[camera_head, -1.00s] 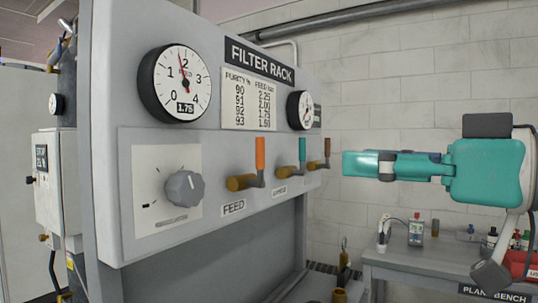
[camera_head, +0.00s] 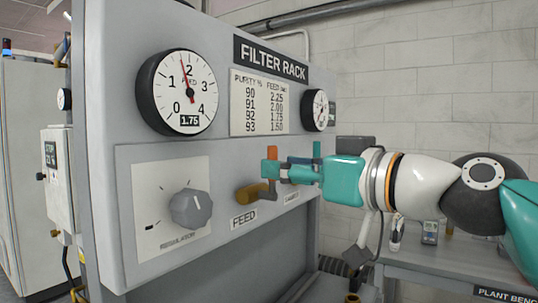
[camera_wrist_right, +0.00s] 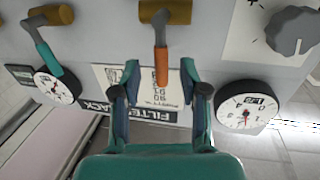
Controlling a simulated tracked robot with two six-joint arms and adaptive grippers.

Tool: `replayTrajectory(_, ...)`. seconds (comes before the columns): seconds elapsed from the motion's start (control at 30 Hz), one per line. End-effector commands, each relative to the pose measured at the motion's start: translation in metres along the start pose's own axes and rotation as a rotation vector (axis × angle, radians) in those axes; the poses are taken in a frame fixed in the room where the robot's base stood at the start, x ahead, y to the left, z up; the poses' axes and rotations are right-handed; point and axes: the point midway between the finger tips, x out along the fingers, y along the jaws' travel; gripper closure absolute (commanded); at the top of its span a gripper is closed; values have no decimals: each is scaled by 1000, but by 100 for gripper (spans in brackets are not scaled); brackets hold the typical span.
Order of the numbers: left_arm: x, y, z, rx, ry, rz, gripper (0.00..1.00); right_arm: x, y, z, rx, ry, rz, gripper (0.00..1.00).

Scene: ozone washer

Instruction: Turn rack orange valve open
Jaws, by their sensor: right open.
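The orange valve lever (camera_head: 272,153) stands upright on its brass stem (camera_head: 252,193) above the FEED label on the filter rack panel. My right gripper (camera_head: 277,172) is at the lever and partly hides it. In the right wrist view, which shows the panel upside down, the orange lever (camera_wrist_right: 161,65) lies between the two open fingers of my right gripper (camera_wrist_right: 160,75), with gaps seen on both sides. Whether a finger touches it is not clear. My left gripper is not in view.
A teal-handled valve (camera_wrist_right: 43,50) sits beside the orange one; in the head view its lever (camera_head: 316,150) is partly behind my gripper. A grey regulator knob (camera_head: 190,208) and a round gauge (camera_head: 182,92) are on the panel. A bench (camera_head: 440,262) stands at right.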

Motion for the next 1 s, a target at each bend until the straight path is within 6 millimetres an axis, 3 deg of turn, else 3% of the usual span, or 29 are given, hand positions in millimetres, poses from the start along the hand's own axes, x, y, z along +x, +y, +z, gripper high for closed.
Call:
replayTrajectory(0.2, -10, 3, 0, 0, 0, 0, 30, 27, 0, -1, 0, -1, 0, 56)
replayTrajectory(0.6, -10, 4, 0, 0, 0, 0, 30, 32, 1, 0, 0, 1, 1, 56)
replayTrajectory(0.87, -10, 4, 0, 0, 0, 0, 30, 32, 1, 0, 0, 0, 2, 100)
replayTrajectory(1.0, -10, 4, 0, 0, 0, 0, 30, 32, 1, 0, -1, 0, 2, 100)
